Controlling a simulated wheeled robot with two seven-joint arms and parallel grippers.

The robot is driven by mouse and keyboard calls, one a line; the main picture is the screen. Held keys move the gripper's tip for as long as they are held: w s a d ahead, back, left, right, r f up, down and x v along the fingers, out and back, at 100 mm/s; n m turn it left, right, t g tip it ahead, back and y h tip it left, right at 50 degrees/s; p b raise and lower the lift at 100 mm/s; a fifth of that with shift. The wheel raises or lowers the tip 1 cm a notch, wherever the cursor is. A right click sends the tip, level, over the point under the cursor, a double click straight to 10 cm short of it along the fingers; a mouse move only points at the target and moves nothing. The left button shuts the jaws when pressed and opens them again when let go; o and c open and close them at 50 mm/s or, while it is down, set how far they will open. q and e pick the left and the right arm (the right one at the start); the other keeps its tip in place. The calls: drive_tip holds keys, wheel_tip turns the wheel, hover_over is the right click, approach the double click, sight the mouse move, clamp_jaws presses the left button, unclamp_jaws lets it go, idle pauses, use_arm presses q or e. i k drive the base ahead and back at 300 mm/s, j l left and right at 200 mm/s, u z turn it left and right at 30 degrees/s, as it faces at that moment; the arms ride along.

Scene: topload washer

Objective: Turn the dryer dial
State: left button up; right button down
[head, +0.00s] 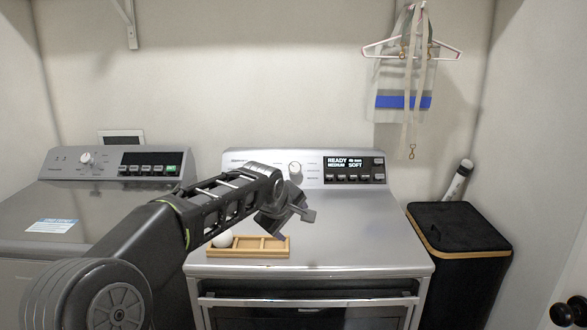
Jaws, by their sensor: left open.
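The dryer (355,225) is the grey machine in the middle, with a front door and a lit display reading "READY", "MEDIUM" and "SOFT". Its round silvery dial (295,168) sits on the back panel, left of the display. My left arm reaches in from the lower left. My left gripper (290,217) is open and empty, over the dryer top, below the dial in the picture and apart from it. The wrist comes close to the dial's lower left but leaves the dial visible. My right gripper is not in view.
A wooden tray (273,253) with a white ball (222,239) lies on the dryer's front left. A second machine (105,195) with its own dial (87,159) stands left. A black hamper (460,235) stands right. The dryer's right top is clear.

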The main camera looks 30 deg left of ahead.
sight(295, 168)
drive_tip(key=i+j, duration=0.5)
drive_tip(key=i, duration=0.15)
drive_tip(key=i+j, duration=0.55)
drive_tip(key=i, duration=0.15)
